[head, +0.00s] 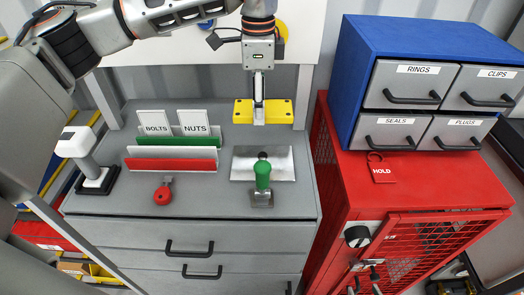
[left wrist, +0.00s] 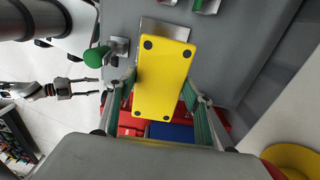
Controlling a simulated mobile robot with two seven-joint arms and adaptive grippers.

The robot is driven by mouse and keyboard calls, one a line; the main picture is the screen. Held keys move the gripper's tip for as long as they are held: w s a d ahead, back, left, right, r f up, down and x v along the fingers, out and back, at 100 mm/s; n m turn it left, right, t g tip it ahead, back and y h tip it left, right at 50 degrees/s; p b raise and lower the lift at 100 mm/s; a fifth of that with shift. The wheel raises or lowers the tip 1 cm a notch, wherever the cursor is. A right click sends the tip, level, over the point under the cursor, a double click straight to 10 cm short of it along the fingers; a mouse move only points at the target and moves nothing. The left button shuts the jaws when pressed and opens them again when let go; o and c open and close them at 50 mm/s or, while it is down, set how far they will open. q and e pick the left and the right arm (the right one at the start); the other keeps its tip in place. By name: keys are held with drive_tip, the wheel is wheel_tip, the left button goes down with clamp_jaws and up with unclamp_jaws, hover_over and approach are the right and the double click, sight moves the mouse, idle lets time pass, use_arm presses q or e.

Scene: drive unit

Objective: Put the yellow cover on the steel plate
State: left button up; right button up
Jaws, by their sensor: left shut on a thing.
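The yellow cover (head: 243,112) is a flat block with dark round spots, held by my left gripper (head: 259,115). It hangs above the grey cabinet top, apart from the steel plate (head: 240,165). In the left wrist view the cover (left wrist: 163,75) sits between the fingers (left wrist: 158,112) and hides part of the plate (left wrist: 163,29). A green-handled clamp (head: 263,176) stands at the plate's front edge, overlapping it in the head view. My right gripper (left wrist: 84,88) shows only in the left wrist view, at the left, with its fingers apart and empty.
A red-handled clamp (head: 164,193), a rack (head: 175,152) labelled BOLTS and NUTS, and a white-topped post (head: 88,158) stand left of the plate. A red cabinet (head: 430,195) with a blue drawer unit (head: 350,85) is at the right. Bare grey top (head: 215,200) lies between the two clamps.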

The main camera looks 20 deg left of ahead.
use_arm(q)
wheel_tip(320, 180, down, 12)
drive_tip(key=shift+r+p, duration=0.25)
drive_tip(key=shift+p, duration=0.4)
drive_tip(key=shift+f, duration=0.8)
wheel_tip(320, 180, down, 3)
drive_tip(key=shift+f+p, duration=0.15)
drive_tip(key=shift+p, duration=0.2)
drive_tip(key=shift+f, duration=0.15)
use_arm(e)
drive_tip(key=shift+d+r+h, duration=0.3)
drive_tip(key=shift+d+r, duration=0.25)
drive_tip(key=shift+d, duration=0.05)
drive_tip(key=shift+f, duration=0.1)
use_arm(q)
drive_tip(key=shift+f, duration=0.2)
drive_tip(key=o, duration=1.2)
drive_tip(key=shift+o, duration=0.2)
drive_tip(key=shift+r, duration=0.1)
use_arm(e)
drive_tip(key=shift+a, duration=0.3)
